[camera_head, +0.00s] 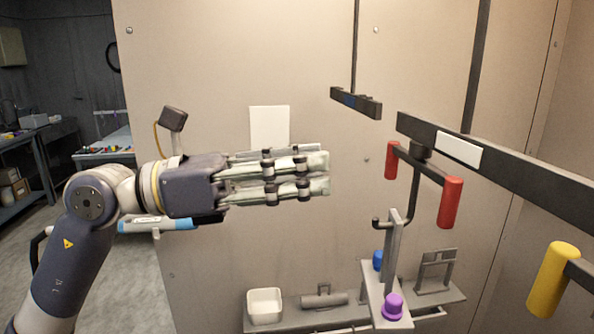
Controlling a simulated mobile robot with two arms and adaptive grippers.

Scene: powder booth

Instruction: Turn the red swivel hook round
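The red swivel hook hangs under a dark overhead rail (520,175). Its dark crossbar has a red grip (391,160) at the far left end and a larger red grip (450,203) at the near right end. A thin dark hook (412,200) runs down from the swivel and curls to the left. A grey bracket (393,245) with a blue knob and a purple knob is at the hook; I cannot tell if it hangs there. My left gripper (328,173) points right, left of the red grips and apart from them. Its fingers are together and empty. My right gripper is out of view.
A yellow grip (553,280) stands at the lower right. Another dark bar (356,102) hangs at upper middle. A low shelf (300,318) holds a white bin (264,306). The panel wall is behind. Open air lies between my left gripper and the red grips.

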